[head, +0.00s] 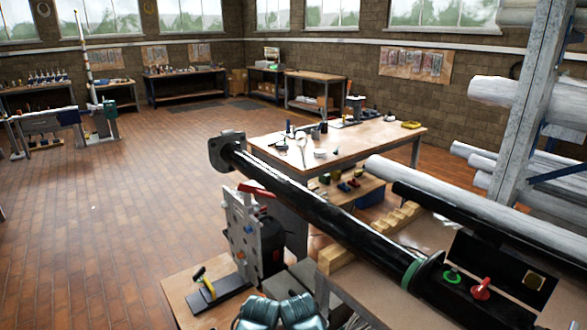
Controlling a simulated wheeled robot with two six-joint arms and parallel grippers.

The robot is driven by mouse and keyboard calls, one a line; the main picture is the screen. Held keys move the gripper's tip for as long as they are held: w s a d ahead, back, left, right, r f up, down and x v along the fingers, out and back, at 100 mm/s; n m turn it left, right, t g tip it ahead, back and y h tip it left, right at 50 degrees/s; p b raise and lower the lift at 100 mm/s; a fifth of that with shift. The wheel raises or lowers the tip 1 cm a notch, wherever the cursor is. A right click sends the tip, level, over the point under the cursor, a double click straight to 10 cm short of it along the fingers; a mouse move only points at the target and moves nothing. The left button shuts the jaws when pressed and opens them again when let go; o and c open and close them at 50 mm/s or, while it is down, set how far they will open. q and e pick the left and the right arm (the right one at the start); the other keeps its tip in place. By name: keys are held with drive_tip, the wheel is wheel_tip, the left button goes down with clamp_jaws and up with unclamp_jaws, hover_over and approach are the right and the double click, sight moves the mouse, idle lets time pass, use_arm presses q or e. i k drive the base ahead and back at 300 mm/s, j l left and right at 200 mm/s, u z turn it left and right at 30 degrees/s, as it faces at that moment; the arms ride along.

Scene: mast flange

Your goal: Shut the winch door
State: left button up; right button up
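A winch-like unit stands low in the middle of the head view, with an upright pale grey plate (241,232) and a dark rounded body (271,246) behind it. A red lever-like part (259,193) shows at its top. A flat dark grey panel (292,224) stands upright to its right, partly behind the long black mast tube (310,205). I cannot tell for sure whether this panel is the winch door, or how far it is open.
The black mast, with an end flange (226,149), slants across above the winch. A wooden table (345,142) with small items stands behind. The tiled floor (110,205) at left is largely clear.

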sight(481, 252)
drive_tip(key=z, duration=1.6)
